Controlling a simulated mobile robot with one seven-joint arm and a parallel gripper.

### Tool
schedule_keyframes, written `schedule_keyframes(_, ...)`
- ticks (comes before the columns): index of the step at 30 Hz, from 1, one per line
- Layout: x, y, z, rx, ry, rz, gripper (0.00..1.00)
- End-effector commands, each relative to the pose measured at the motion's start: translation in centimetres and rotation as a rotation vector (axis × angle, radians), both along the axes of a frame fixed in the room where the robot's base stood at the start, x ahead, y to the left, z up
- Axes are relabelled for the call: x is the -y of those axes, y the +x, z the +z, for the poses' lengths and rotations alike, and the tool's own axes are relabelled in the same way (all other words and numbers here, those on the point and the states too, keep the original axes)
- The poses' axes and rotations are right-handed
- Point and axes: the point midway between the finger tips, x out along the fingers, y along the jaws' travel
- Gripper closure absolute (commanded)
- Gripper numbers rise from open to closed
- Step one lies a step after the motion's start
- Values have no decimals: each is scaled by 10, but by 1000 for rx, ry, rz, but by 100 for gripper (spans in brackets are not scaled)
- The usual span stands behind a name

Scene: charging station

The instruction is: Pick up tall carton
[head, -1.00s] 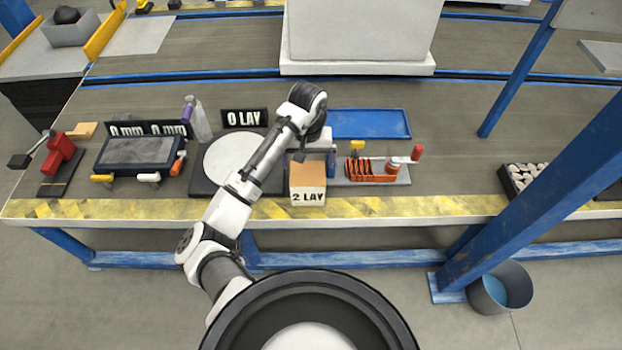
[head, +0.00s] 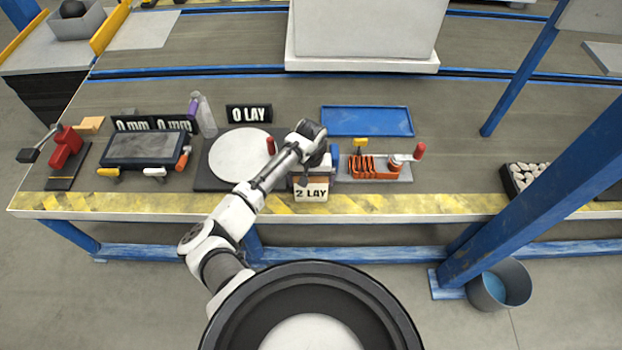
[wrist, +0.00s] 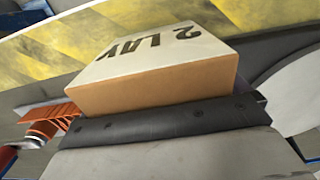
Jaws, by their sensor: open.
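The carton (head: 311,191), with a pale front face lettered "2 LAY" and a tan top, stands near the front edge of the bench. My gripper (head: 318,170) is open, low over the carton's top and back; its fingertips are largely hidden in the head view. In the wrist view the carton (wrist: 150,80) shows its lettered face and a tan side, close against a dark padded gripper edge. The picture does not settle whether they touch. The carton still appears to rest on the bench.
Right of the carton is an orange coil fixture (head: 375,167) with a red knob. A blue tray (head: 366,121) lies behind. A round white plate (head: 240,153) and a "0 LAY" sign (head: 249,114) are left. A blue post (head: 540,200) crosses the right side.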

Motion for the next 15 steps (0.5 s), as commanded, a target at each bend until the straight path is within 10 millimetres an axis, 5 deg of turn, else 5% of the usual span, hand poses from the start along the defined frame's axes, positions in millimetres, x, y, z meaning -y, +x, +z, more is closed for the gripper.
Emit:
schedule_keyframes(5,0,0,0,0,0,-1,3)
schedule_keyframes(15,0,0,1,1,0,0,43)
